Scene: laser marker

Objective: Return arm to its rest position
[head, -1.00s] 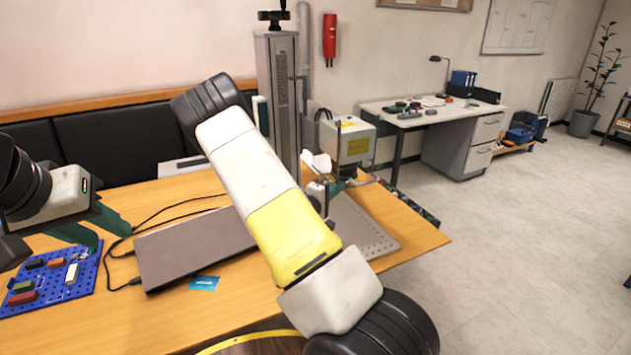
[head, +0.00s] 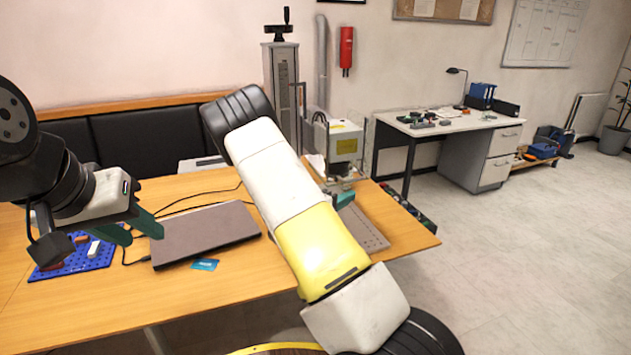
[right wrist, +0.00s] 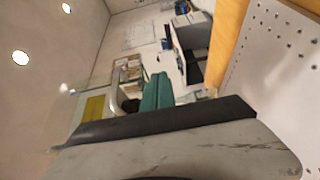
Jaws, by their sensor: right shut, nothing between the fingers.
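My left gripper (head: 146,236) has green fingers set apart with nothing between them. My right arm crosses the middle of the head view and hides part of the table. The right gripper (head: 343,200) shows only as a bit of green beside the forearm, near the laser marker (head: 345,142). In the right wrist view its green fingers (right wrist: 157,80) are together and empty.
The perforated metal plate (head: 362,228) lies under the laser marker head, right of my right forearm. A blue card (head: 204,264) lies in front of the laptop. Black cables run behind the laptop. A white desk (head: 450,125) stands farther back. The front-left tabletop is clear.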

